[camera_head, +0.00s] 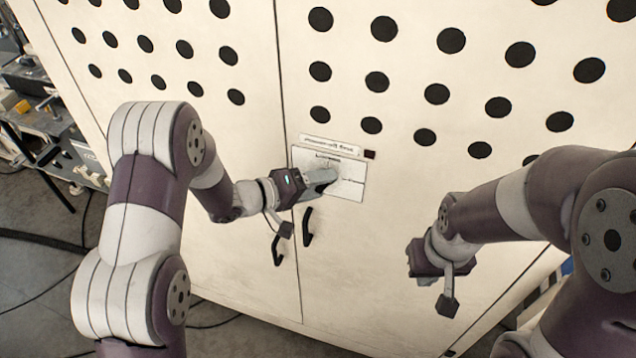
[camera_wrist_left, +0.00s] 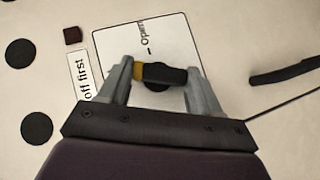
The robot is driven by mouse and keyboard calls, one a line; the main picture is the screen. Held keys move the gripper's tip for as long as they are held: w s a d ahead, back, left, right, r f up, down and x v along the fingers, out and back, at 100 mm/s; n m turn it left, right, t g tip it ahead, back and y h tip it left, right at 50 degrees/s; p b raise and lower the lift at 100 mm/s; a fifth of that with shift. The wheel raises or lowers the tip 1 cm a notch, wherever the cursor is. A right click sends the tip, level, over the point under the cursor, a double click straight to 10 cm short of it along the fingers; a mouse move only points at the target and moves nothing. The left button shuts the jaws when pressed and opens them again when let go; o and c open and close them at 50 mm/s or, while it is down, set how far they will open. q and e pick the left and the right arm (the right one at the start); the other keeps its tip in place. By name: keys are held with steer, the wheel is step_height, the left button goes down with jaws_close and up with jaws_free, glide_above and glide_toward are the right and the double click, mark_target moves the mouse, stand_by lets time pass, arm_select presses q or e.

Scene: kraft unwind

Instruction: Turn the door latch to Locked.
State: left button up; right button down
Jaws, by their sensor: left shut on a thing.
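The door latch (camera_wrist_left: 166,76) is a short black handle with a yellow end, on a white plate (camera_wrist_left: 112,42) fixed to the cream cabinet door. In the left wrist view the yellow end points left, while the "Open" mark is above the handle, about a quarter turn away. My left gripper (camera_wrist_left: 158,82) is shut on the latch, one finger at each end. In the head view my left gripper (camera_head: 326,178) covers the latch in front of the plate (camera_head: 350,188). My right gripper (camera_head: 424,264) hangs apart from the door's plate; its fingers cannot be made out.
A label strip (camera_wrist_left: 80,78) reading "off first" and a small dark red square (camera_wrist_left: 72,36) sit beside the plate. Two black door handles (camera_head: 307,226) (camera_head: 278,250) are just below my left gripper. Black round holes dot the doors. A cluttered bench (camera_head: 45,110) stands at the left.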

arm_select(q)
steer(key=shift+w+r+h, duration=0.1)
steer(key=shift+h, duration=0.2)
steer(key=shift+f+n+h+b, duration=0.35)
steer(key=shift+n+h+b, duration=0.15)
steer(key=shift+n+h, duration=0.5)
steer(key=shift+r+n+t+h+b, duration=0.1)
steer(key=shift+n+t+h+b, duration=0.25)
steer(key=shift+n+t+h, duration=0.2)
steer(key=o, duration=1.2)
steer(key=shift+o, duration=0.3)
